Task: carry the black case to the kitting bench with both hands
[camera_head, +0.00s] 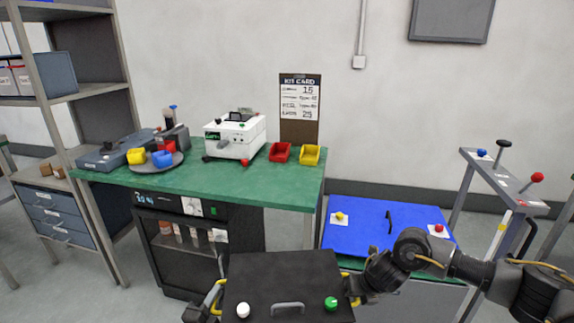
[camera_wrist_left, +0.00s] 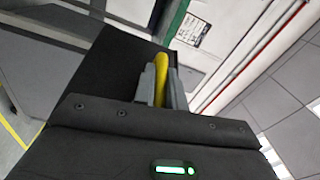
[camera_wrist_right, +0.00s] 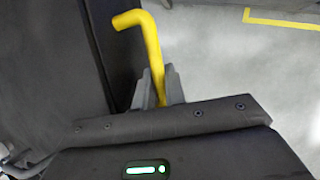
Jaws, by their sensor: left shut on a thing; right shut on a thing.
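The black case (camera_head: 285,272) is at the bottom middle of the head view, held up in front of the benches. Its lid has a grey handle, a white knob (camera_head: 243,310) and a green knob (camera_head: 331,303). My left gripper (camera_head: 214,297) is shut on the case's yellow side handle, which shows between the fingers in the left wrist view (camera_wrist_left: 161,68). My right gripper (camera_head: 353,288) is shut on the opposite yellow handle, seen in the right wrist view (camera_wrist_right: 152,45). A green-topped bench (camera_head: 225,188) with a kit card (camera_head: 300,97) above it stands beyond the case.
The green bench holds a white machine (camera_head: 235,136), a red bin (camera_head: 280,152), a yellow bin (camera_head: 310,155) and a round tray with cups. A blue panel (camera_head: 370,215) with knobs lies to the right. A shelf (camera_head: 75,50) stands left, a grey stand (camera_head: 505,180) right.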

